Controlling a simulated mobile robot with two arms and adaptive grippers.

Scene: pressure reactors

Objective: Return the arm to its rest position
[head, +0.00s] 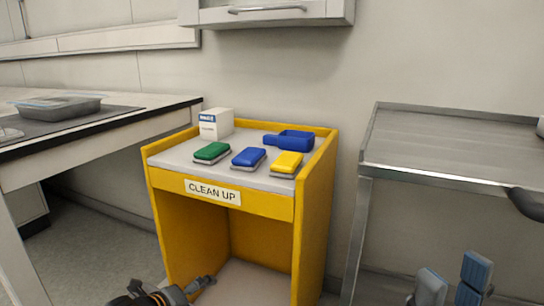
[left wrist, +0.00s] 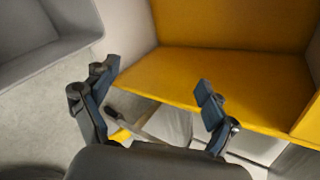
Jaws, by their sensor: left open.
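My left gripper (head: 200,284) shows at the bottom of the head view, low in front of the yellow clean-up stand (head: 318,215). In the left wrist view its two blue-padded fingers (left wrist: 153,92) are spread wide with nothing between them. Yellow panels of the stand (left wrist: 235,28) lie beyond the fingers. My right gripper (head: 453,283) shows at the lower right of the head view, in front of the metal table. Its two fingers stand apart with a gap and hold nothing visible.
Green (head: 212,152), blue (head: 248,157) and yellow (head: 287,163) sponge-like blocks, a white box (head: 216,124) and a blue scoop-like container (head: 294,141) sit on the stand. A bench (head: 150,103) stands left, a metal table (head: 450,150) right. Wall cabinet (head: 270,14) above.

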